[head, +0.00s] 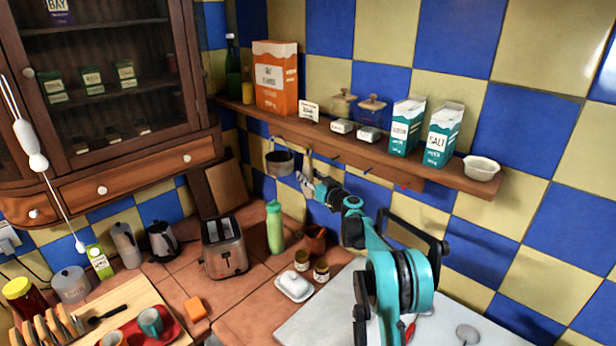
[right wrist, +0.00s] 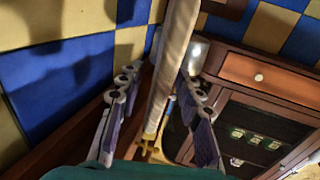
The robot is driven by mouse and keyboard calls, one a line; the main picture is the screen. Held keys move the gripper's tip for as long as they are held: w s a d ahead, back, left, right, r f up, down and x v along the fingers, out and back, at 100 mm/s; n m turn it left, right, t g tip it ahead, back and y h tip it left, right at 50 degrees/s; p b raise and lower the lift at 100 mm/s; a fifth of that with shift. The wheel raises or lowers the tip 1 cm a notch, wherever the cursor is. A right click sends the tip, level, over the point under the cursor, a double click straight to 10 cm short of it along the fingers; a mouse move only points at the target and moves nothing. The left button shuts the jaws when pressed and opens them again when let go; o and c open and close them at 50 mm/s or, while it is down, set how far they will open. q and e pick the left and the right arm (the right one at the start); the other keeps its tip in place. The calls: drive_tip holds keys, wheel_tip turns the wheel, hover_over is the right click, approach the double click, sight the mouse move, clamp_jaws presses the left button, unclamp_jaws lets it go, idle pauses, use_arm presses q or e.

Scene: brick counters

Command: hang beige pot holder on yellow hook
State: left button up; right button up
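The beige pot holder (right wrist: 174,65) shows edge-on in the right wrist view, a long pale strip between the fingers of my right gripper (right wrist: 155,78). The picture there is upside down. The strip's lower end in that picture meets a small yellow hook (right wrist: 148,150), and it seems to hang from it; the exact contact is too small to tell. The fingers stand apart, with a gap on the left of the strip. In the head view my right gripper (head: 306,180) is under the wall shelf, beside a hanging pot. My left gripper is not in view.
The wooden shelf (head: 345,150) carries cartons, jars and a bowl. A dark pot (head: 280,161) hangs close left of my gripper. A red hook (head: 408,186) sits further right under the shelf. A green bottle (head: 275,227) and a toaster (head: 224,247) stand on the counter below.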

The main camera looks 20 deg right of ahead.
drive_tip(key=v, duration=1.2)
drive_tip(key=s+a+f+g+y+b, duration=0.1)
drive_tip(key=s+a+f+g+b, duration=0.15)
drive_tip(key=s+a, duration=0.65)
drive_tip(key=s+a+f+g+b, duration=0.1)
drive_tip(key=s+a+g+b, duration=0.25)
drive_tip(key=s+a, duration=0.5)
drive_tip(key=s+f+g+h+b, duration=0.1)
drive_tip(key=s+f, duration=0.4)
drive_tip(key=s, duration=0.3)
drive_tip(key=s+f+m+g+h+b, duration=0.1)
drive_tip(key=s+f+g+h+b, duration=0.1)
drive_tip(key=s+f, duration=0.4)
drive_tip(key=s+a+f+m+g+h+b, duration=0.1)
drive_tip(key=s+f, duration=0.4)
drive_tip(key=s, duration=0.7)
drive_tip(key=shift+f+g+h+b, duration=0.3)
drive_tip(key=shift+h+b, duration=0.1)
drive_tip(key=shift+b, duration=0.2)
drive_tip(key=shift+a, duration=0.15)
